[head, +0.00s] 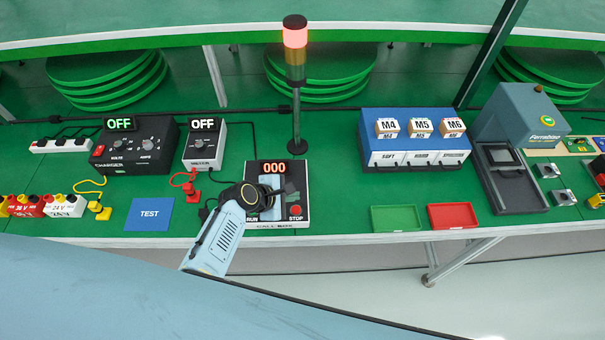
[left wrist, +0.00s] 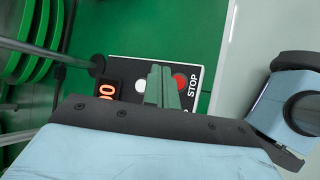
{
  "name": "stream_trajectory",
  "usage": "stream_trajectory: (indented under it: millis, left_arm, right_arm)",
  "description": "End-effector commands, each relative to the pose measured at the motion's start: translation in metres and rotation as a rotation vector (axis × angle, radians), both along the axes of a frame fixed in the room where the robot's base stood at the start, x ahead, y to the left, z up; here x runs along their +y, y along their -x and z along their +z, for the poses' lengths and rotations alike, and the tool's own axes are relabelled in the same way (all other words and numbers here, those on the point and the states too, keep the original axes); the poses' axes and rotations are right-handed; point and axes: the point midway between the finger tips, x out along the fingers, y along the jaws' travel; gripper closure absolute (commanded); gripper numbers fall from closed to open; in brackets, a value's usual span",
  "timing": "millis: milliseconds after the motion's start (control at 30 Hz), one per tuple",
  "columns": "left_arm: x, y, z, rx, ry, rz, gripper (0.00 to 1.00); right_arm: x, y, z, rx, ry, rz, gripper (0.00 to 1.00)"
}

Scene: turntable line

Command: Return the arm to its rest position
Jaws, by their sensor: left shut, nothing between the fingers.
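My left arm (head: 217,243) reaches in from the bottom of the head view over the front edge of the bench. Its left gripper (head: 270,207) is above the call box (head: 294,188) and hides part of it, including the middle of its face. In the left wrist view the fingers (left wrist: 162,88) are together with nothing between them, in front of the call box near the red STOP button (left wrist: 180,82). I cannot tell whether they touch the box. My right gripper is not in view.
The call box display reads 000, and the signal tower (head: 295,75) behind it glows red. To the left are a blue TEST mat (head: 150,214), a charger (head: 135,145) and a second OFF unit (head: 204,145). Green (head: 396,218) and red (head: 453,216) trays lie right.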

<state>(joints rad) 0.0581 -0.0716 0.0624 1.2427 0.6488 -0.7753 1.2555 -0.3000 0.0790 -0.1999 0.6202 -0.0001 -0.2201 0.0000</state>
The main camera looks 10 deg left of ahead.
Motion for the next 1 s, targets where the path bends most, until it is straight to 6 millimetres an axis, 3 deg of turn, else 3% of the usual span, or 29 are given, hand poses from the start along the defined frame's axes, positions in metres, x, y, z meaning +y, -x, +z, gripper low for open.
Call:
stream_trajectory:
  millis: [233, 367, 567, 800, 1000]
  left_arm:
    - [0.001, 0.001, 0.0, -0.003, -0.009, -0.01, 1.0]
    - [0.006, 0.016, 0.005, -0.035, -0.098, -0.111, 1.0]
    - [0.024, 0.07, 0.029, -0.137, -0.427, -0.499, 1.0]
    - [0.048, 0.146, 0.076, -0.216, -0.81, -1.002, 1.0]
    - [0.061, 0.184, 0.108, -0.238, -0.979, -1.253, 1.0]
  right_arm:
    - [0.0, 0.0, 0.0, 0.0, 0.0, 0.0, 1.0]
    - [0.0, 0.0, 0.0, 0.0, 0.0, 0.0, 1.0]
    - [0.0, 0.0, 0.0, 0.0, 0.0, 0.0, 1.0]
    - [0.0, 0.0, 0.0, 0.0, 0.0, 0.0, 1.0]
    - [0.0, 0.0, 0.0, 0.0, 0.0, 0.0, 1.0]
